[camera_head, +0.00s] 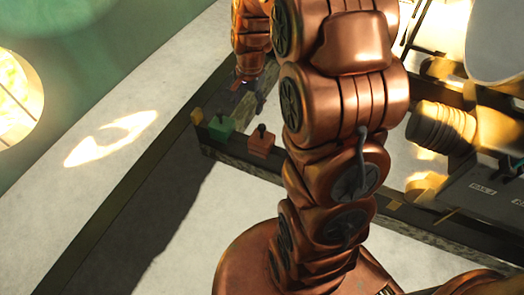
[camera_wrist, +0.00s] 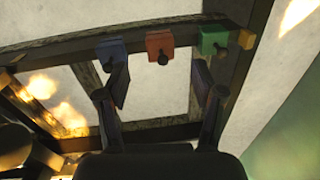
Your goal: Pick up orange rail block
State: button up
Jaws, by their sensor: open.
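The orange rail block (camera_head: 262,143) sits on the dark rail in the head view, with a dark knob on its top. In the wrist view the orange block (camera_wrist: 160,41) lies beyond my fingertips, roughly centred between them. My gripper (camera_wrist: 160,84) is open with nothing between its fingers. In the head view my gripper (camera_head: 243,86) shows small, above and behind the blocks and apart from them.
A green block (camera_wrist: 213,38) and a yellow block (camera_wrist: 246,39) sit to the right of the orange one in the wrist view. A blue block (camera_wrist: 111,50) sits to its left. A round yellow-lit fixture (camera_head: 14,90) is at the head view's left edge.

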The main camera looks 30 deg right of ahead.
aim_at(262, 125)
jog(key=w+d+f+m+b, duration=0.2)
jog(key=d+f+b, duration=0.1)
jog(key=f, duration=0.4)
jog(key=w+d+f+m+b, duration=0.2)
jog(key=w+d+f+b, duration=0.1)
jog(key=d+f, duration=0.2)
jog(key=w+d+f+m+t+b, duration=0.1)
jog(key=w+d+f+m+b, duration=0.1)
jog(key=f, duration=0.7)
jog(key=shift+w+d+f+h+b, duration=0.15)
jog(key=shift+w+d+h+b, duration=0.1)
jog(key=shift+d+b, duration=0.3)
jog(key=shift+w+d+f+h+b, duration=0.15)
jog(key=shift+w+d+b, duration=0.1)
jog(key=shift+d+b, duration=0.25)
jog(key=shift+w+a+f+b, duration=0.1)
jog(key=shift+w+f+b, duration=0.35)
jog(key=shift+f, duration=0.75)
jog(key=shift+w+a+f+b, duration=0.15)
jog(key=shift+f+b, duration=0.6)
jog(key=shift+f, duration=0.5)
jog(key=shift+w+a+f+b, duration=0.1)
jog(key=shift+w+f+b, duration=0.15)
jog(key=shift+f+b, duration=0.65)
jog(key=shift+f+p, duration=0.25)
jog(key=shift+p, duration=0.1)
grip_shut()
